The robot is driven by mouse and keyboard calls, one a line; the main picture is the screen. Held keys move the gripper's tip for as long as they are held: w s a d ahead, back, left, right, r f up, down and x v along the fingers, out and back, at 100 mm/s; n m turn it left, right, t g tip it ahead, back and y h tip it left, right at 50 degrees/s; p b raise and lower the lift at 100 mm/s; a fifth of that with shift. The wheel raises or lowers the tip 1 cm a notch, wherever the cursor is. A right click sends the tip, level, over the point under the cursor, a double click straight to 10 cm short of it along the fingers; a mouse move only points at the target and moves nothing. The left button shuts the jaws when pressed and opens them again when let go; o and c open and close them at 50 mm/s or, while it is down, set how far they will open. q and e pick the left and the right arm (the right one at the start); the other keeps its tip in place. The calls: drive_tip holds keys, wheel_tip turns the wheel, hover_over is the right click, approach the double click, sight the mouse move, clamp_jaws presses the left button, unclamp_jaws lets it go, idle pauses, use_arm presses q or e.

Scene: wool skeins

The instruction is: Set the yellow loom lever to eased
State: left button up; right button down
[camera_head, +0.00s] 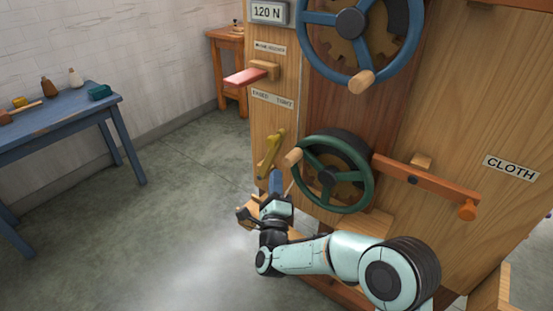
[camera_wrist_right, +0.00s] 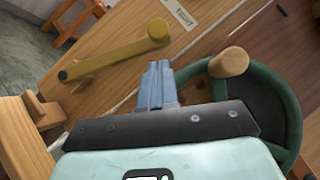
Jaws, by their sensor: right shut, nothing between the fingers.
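The yellow loom lever (camera_head: 269,153) is on the narrow front face of the wooden loom, below a label plate (camera_head: 272,99) with EASED on the left and TIGHT on the right. Its upper end leans right, to the TIGHT side. In the right wrist view the lever (camera_wrist_right: 115,56) runs from a dark pivot at left to a round knob near the word TIGHT (camera_wrist_right: 179,14). My right gripper (camera_head: 276,178) is just below and right of the lever. Its blue fingers (camera_wrist_right: 158,70) are shut and empty, apart from the lever. My left gripper is out of view.
A green handwheel (camera_head: 366,184) with a wooden knob (camera_wrist_right: 229,62) is close right of my right gripper. A blue handwheel (camera_head: 309,19), a red-pink paddle (camera_head: 245,77) and an orange crank arm (camera_head: 427,178) also stick out. A blue table (camera_head: 60,125) stands left; the floor between is clear.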

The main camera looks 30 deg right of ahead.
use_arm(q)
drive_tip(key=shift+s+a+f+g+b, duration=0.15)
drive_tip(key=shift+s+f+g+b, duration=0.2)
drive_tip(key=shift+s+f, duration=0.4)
use_arm(e)
drive_tip(key=x, duration=0.7)
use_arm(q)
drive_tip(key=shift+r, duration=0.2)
